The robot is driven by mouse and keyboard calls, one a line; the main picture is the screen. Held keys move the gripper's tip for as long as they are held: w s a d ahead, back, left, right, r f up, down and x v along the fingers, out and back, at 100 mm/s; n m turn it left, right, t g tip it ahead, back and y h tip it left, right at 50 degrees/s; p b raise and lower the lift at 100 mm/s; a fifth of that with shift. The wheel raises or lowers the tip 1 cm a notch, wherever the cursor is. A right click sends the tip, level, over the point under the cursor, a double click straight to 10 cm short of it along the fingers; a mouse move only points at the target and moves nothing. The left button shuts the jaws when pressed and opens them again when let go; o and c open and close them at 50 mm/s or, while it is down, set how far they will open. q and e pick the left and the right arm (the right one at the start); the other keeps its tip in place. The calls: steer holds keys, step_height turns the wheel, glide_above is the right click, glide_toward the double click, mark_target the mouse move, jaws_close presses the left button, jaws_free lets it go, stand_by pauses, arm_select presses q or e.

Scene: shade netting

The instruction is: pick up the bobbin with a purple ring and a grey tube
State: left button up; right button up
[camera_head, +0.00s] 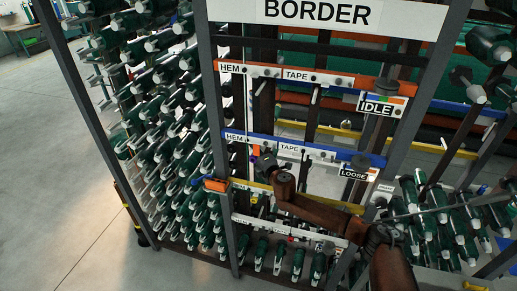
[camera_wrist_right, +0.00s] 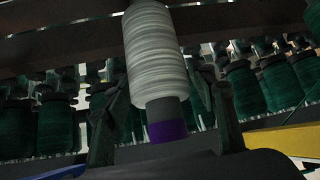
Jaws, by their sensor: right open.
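The bobbin with white yarn (camera_wrist_right: 155,55), a grey tube end (camera_wrist_right: 166,110) and a purple ring (camera_wrist_right: 167,131) hangs in the middle of the right wrist view, slightly tilted. My right gripper (camera_wrist_right: 163,88) is open, with one dark finger on each side of the bobbin's lower part. A gap shows on the left; on the right the finger is very close, and I cannot tell if it touches. In the head view my right gripper (camera_head: 264,163) is at the rack, beside the blue rail labelled HEM TAPE; a small purple spot (camera_head: 253,158) shows there. My left gripper is not in view.
The rack has an orange rail (camera_head: 345,79), a blue rail (camera_head: 320,150) and a yellow rail (camera_head: 340,205), with dark uprights close around my arm. Many green bobbins (camera_head: 170,110) fill the racks left, below and right. The floor (camera_head: 60,160) at left is clear.

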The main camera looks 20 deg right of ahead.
steer(key=shift+w+a, duration=0.1)
steer(key=shift+w, duration=0.4)
steer(key=shift+c, duration=1.4)
steer(key=c, duration=0.8)
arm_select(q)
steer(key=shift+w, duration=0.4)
arm_select(e)
steer(key=c, duration=0.3)
